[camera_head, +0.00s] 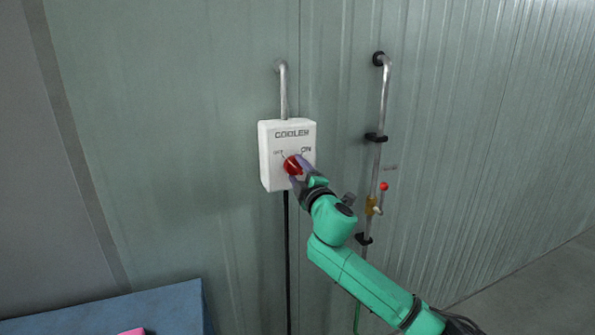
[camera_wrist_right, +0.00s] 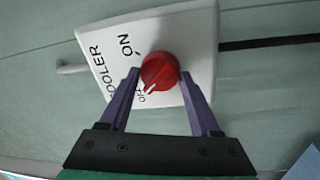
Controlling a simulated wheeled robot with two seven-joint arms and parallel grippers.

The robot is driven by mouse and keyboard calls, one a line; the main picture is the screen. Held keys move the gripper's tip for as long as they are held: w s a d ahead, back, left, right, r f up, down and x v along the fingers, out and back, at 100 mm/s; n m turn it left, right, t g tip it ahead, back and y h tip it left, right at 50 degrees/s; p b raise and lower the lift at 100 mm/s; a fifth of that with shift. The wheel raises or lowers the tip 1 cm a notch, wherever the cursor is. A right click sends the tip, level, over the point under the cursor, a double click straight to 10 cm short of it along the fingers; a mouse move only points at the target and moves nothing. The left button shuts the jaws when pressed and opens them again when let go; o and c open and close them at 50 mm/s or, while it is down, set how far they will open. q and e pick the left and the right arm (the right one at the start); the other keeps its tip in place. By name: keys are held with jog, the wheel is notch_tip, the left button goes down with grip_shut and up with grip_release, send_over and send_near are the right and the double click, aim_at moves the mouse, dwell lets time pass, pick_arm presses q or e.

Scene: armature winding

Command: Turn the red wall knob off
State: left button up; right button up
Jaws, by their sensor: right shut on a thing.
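The red knob (camera_head: 293,164) sits on the front of a white wall box (camera_head: 270,158) marked COOLER, with OFF at its upper left and ON at its upper right in the head view. My right gripper (camera_head: 297,172) is at the knob. In the right wrist view, the two purple fingers of this gripper (camera_wrist_right: 160,75) stand on either side of the knob (camera_wrist_right: 160,68) and are shut on it. The knob's white mark points toward the OFF label there, which is partly covered. My left gripper is not in view.
A metal conduit (camera_head: 284,92) rises above the box and a black cable (camera_head: 287,255) hangs below. To the right, a wall pipe (camera_head: 376,160) carries a valve with a red-tipped lever (camera_head: 384,186). A blue surface (camera_head: 170,308) is at lower left.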

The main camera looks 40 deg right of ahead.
jog(key=shift+d+r+n, duration=0.1)
jog(key=shift+r+n, duration=0.15)
jog(key=shift+n, duration=0.35)
jog(key=o, duration=1.1)
jog(key=shift+o, duration=1.4)
jog(key=shift+w+d+f, duration=0.1)
jog(key=shift+f, duration=0.1)
jog(key=shift+f, duration=0.1)
jog(key=shift+s+a+f, duration=0.1)
jog(key=shift+s+a, duration=0.1)
jog(key=shift+s, duration=0.2)
jog(key=b+v, duration=0.2)
jog(key=v, duration=1.1)
jog(key=shift+s, duration=0.4)
